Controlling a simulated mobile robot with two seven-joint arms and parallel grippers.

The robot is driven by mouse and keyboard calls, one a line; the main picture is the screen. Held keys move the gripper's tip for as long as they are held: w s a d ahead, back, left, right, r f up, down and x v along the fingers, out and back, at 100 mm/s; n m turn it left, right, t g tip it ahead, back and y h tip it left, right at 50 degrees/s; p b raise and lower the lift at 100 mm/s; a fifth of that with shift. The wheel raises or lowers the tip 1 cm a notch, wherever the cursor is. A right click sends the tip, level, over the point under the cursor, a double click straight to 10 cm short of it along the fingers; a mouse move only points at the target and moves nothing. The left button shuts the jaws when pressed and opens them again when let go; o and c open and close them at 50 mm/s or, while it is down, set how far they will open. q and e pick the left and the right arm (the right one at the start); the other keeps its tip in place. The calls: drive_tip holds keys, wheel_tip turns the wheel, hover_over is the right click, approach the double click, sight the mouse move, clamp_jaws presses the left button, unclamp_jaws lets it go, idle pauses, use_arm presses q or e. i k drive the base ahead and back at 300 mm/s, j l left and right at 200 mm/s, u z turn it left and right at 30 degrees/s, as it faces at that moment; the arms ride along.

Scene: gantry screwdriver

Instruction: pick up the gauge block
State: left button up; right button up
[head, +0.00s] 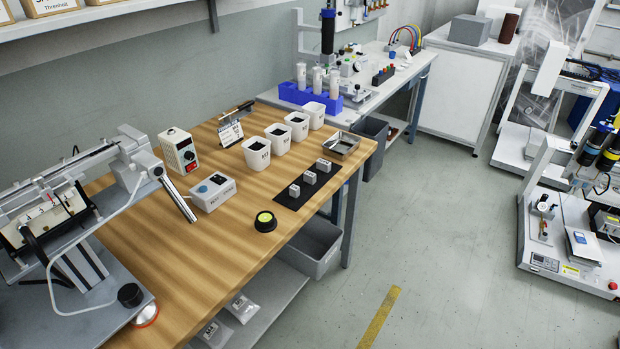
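Three small grey blocks with dark markings stand in a row on a black mat (290,204) near the right edge of the wooden bench. The front block (294,190), the middle block (310,177) and the back block (323,166) look alike, and I cannot tell which one is the gauge block. None of them is covered. Neither of my grippers shows in the head view.
On the wooden bench (190,262) stand several white cups (257,154), a metal tray (342,145), a grey box (212,192), a black-and-yellow round object (265,221) and a large machine (70,205) at left. Floor (440,230) right of the bench is clear.

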sight(309, 177)
drive_tip(key=u, duration=0.95)
drive_tip(key=i+l+u, duration=0.1)
drive_tip(key=l+u, duration=1)
drive_tip(key=l, duration=0.4)
drive_tip(key=k+l+u, duration=0.1)
drive_tip(key=l+u, duration=0.2)
drive_tip(key=l, duration=0.8)
drive_tip(key=k+l+u, duration=0.1)
drive_tip(key=l, duration=0.3)
